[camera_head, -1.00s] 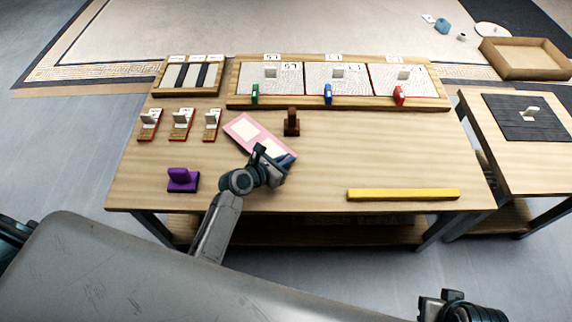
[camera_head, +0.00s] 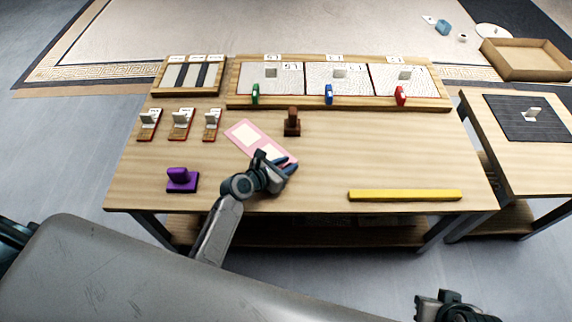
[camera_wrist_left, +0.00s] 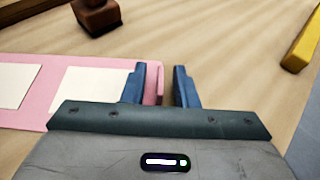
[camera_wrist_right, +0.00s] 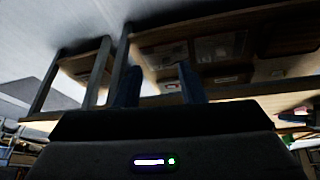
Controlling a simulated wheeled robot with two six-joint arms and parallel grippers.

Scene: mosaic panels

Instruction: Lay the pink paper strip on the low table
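The pink paper strip (camera_head: 246,135), with pale rectangular panels, lies on the wooden table (camera_head: 320,155) in the middle of the head view. It runs slantwise from upper left to lower right, and appears flat. My left gripper (camera_head: 285,166) is at its near right end. In the left wrist view the strip (camera_wrist_left: 48,90) comes in from the left and its end edge shows between the fingers. The left gripper (camera_wrist_left: 160,88) has its fingers apart, with a gap beside that edge. My right gripper (camera_wrist_right: 158,85) is open and empty, away from the table top.
A brown stamp-like block (camera_head: 292,123) stands close to the strip. A yellow bar (camera_head: 404,195) and a purple handled block (camera_head: 181,181) lie near the front edge. Framed trays (camera_head: 340,104) line the back. A smaller table (camera_head: 540,180) with a dark mat stands right.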

